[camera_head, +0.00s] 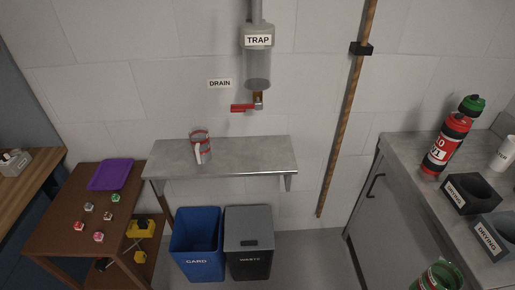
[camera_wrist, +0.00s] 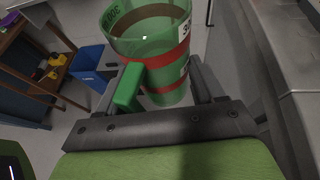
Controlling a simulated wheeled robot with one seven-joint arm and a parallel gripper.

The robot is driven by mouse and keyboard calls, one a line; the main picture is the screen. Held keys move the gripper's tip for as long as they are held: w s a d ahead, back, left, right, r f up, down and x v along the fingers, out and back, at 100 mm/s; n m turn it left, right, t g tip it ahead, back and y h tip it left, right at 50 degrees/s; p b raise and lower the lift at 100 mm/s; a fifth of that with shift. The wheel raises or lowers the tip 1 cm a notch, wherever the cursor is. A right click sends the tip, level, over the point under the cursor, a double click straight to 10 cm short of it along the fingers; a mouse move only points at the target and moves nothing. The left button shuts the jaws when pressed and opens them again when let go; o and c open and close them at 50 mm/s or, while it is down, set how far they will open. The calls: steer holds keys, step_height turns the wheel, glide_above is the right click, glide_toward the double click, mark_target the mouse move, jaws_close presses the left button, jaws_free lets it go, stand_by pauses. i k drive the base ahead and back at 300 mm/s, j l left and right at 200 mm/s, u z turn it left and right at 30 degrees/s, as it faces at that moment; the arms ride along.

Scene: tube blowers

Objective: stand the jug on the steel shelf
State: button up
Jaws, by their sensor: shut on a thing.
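A green see-through jug (camera_wrist: 150,60) with red bands, a green handle and dark printed markings fills the middle of the wrist view. My gripper (camera_wrist: 158,88) is shut on it, with a dark finger on each side. Something brownish shows inside its rim. In the head view the green jug (camera_head: 437,276) is at the bottom right edge, partly cut off, in front of the right counter. The steel shelf (camera_head: 245,160) is on the back wall. A clear container with red bands and a white handle (camera_head: 200,147) stands on its left half.
The shelf's right half is clear. Above it hang a trap (camera_head: 258,65) and red-handled tap (camera_head: 245,107). Blue (camera_head: 198,245) and grey (camera_head: 249,243) bins stand below. The right counter (camera_head: 400,150) holds a red bottle (camera_head: 445,145) and dark holders (camera_head: 470,192).

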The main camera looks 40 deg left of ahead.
mark_target(170, 160)
steer(key=j+u, duration=0.85)
steer(key=u, duration=0.15)
steer(key=i+j+u, duration=0.1)
steer(key=j+u, duration=0.4)
